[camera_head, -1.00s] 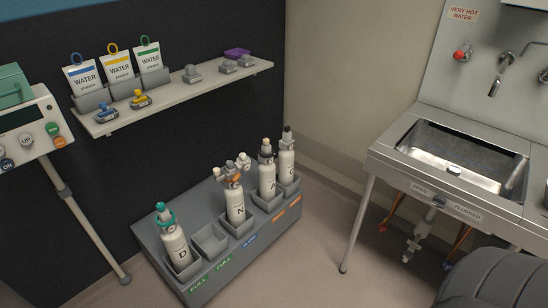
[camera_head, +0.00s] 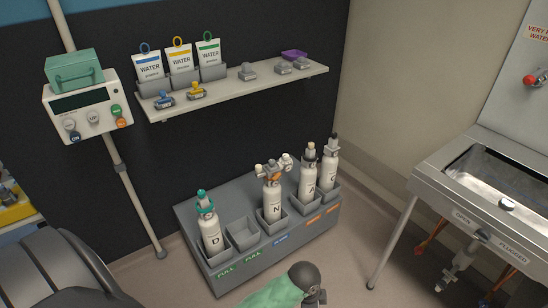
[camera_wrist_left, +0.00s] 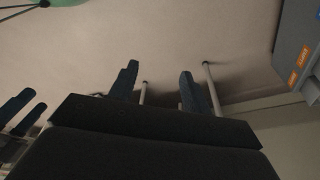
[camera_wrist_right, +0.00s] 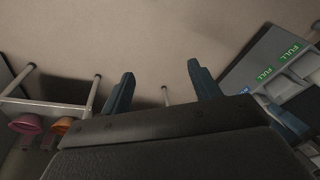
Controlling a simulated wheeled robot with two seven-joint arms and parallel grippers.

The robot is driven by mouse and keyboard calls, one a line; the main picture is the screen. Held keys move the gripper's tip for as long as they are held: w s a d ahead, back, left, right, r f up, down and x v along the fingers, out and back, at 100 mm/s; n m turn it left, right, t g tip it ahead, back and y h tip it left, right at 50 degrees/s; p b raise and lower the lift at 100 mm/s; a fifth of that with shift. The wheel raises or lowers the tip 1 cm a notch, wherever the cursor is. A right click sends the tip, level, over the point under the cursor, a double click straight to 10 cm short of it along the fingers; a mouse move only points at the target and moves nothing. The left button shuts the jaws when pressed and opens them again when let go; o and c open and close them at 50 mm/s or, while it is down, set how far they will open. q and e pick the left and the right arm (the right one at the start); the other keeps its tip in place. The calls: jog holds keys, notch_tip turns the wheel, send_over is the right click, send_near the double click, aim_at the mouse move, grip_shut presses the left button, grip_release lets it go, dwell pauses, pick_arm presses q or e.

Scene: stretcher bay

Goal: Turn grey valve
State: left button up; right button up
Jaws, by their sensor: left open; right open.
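Gas cylinders with valves stand upright in a grey rack (camera_head: 236,273) on the floor: D (camera_head: 212,234) with a teal top, N (camera_head: 272,203) with a white and orange fitting, A (camera_head: 307,183) with a tan and dark top, and C (camera_head: 331,170) with a black top. A grey-white drain fitting (camera_head: 459,262) hangs under the sink. I cannot tell which part is the grey valve. My left gripper (camera_wrist_left: 158,82) is open and empty in its wrist view. My right gripper (camera_wrist_right: 161,84) is open and empty in its wrist view. Neither gripper shows clearly in the head view.
A shelf (camera_head: 240,92) holds water pouches, small blue and yellow clips and grey pieces. A control panel (camera_head: 88,112) stands on a pole at left. The steel sink (camera_head: 450,165) is at right. A green item (camera_head: 275,292) is at the bottom. Floor is clear between rack and sink.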

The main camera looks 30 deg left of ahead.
pick_arm(q)
jog(key=w+a+m+p, duration=0.1)
jog(key=w+a+m, duration=0.4)
jog(key=w, duration=0.7)
notch_tip(320, 180, up, 22)
jog(key=m+g+y+p, duration=0.1)
jog(key=m+y+p, duration=0.25)
jog(key=m, duration=0.55)
send_over(272, 161)
jog(key=shift+h, duration=0.45)
jog(key=shift+a+f+p, duration=0.1)
jog(key=shift+f+p, duration=0.35)
jog(key=shift+f, duration=0.05)
notch_tip(272, 161, down, 5)
jog(key=shift+f+p, duration=0.1)
jog(key=shift+p, duration=0.75)
jog(key=shift+f, duration=0.75)
pick_arm(e)
jog(key=s+d+f, duration=0.1)
jog(key=d+f, duration=0.1)
jog(key=f, duration=0.9)
jog(key=s+d+f+h, duration=0.1)
jog(key=s+d+f, duration=0.1)
jog(key=f, duration=0.9)
jog(key=shift+s, duration=0.15)
pick_arm(q)
jog(key=shift+c, duration=0.5)
